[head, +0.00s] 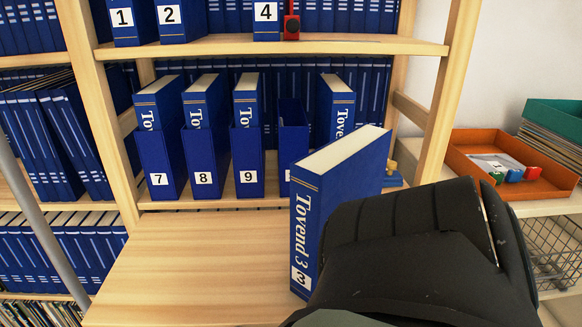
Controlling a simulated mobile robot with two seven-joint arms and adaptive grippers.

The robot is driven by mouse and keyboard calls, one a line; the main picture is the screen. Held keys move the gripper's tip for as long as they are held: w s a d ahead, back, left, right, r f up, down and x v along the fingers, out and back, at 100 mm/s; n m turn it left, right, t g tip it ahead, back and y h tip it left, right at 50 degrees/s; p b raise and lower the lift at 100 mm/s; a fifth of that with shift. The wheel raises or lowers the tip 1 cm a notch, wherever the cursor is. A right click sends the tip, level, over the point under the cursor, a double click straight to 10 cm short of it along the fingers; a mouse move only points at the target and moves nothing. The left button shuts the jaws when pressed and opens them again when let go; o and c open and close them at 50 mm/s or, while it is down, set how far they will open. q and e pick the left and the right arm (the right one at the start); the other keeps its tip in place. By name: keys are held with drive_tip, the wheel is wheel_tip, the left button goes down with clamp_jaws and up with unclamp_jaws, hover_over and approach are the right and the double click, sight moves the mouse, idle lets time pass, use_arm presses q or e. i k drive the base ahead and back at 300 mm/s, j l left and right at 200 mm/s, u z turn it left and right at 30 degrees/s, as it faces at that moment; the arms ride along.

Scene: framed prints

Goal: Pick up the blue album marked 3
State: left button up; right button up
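The blue album marked 3 (310,220) is upright in the middle of the head view, in front of the shelf. Its spine reads "Tovend 3" with a white label 3 low down, and its pale page edges show on top. My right gripper (415,235), black and bulky, comes in from the lower right and covers the lower right part of the album. Its fingertips are hidden, so I cannot tell whether it grips the album or only touches it. I cannot tell whether the album rests on the wooden surface (190,270). My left gripper is not in view.
Blue slipcases 7 (160,185), 8 (205,182) and 9 (247,182) hold albums behind. An empty-looking blue slipcase (293,130) stands beside them, partly hidden. A shelf upright (447,100) and an orange tray (465,150) are at right. The wooden surface is clear at left.

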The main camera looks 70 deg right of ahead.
sight(351, 166)
drive_tip(key=i+j+z, duration=0.1)
drive_tip(key=z, duration=0.25)
drive_tip(key=k+l+z, duration=0.15)
drive_tip(key=z, duration=0.25)
drive_tip(key=k+l+z, duration=0.15)
drive_tip(key=l+z, duration=0.3)
drive_tip(key=k+l+z, duration=0.1)
drive_tip(key=z, duration=0.3)
drive_tip(key=j+z, duration=0.6)
drive_tip(key=i+j, duration=0.05)
